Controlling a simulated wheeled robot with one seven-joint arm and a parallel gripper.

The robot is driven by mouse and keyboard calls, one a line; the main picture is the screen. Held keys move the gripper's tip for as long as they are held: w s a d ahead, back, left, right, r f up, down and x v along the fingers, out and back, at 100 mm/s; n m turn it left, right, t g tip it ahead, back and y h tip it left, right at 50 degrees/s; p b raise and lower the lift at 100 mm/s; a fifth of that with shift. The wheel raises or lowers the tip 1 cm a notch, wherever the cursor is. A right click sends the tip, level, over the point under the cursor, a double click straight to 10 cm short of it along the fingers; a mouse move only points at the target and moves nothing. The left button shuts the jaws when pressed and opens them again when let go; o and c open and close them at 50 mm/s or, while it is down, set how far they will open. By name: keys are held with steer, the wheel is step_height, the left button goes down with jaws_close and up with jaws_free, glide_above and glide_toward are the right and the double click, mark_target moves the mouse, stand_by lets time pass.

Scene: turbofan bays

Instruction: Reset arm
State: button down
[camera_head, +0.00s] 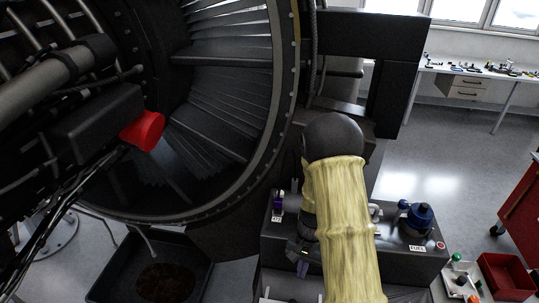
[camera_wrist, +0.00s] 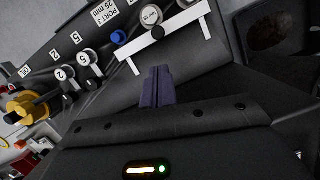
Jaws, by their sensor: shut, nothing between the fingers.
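My arm, in a yellow sleeve with a dark rounded joint, reaches down over the dark bench in the head view. My gripper (camera_head: 303,268) hangs at the bench's front left, partly hidden by the sleeve. In the wrist view my gripper (camera_wrist: 157,72) shows two dark purple fingers side by side, shut together and empty.
A dark tray (camera_head: 150,270) lies on the floor below. The bench (camera_head: 405,260) holds a blue container (camera_head: 419,217).

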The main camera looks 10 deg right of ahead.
steer(key=shift+b, duration=0.5)
steer(key=s+a+r+n+t+h+b, duration=0.1)
steer(key=s+r+n+t+b, duration=0.3)
steer(key=b, duration=1)
steer(key=s+n+t, duration=0.1)
steer(key=s+n, duration=0.1)
steer(key=s, duration=0.1)
steer(key=shift+s+a+r+n+h, duration=0.2)
steer(key=shift+s+n+h, duration=0.1)
steer(key=shift+s, duration=0.1)
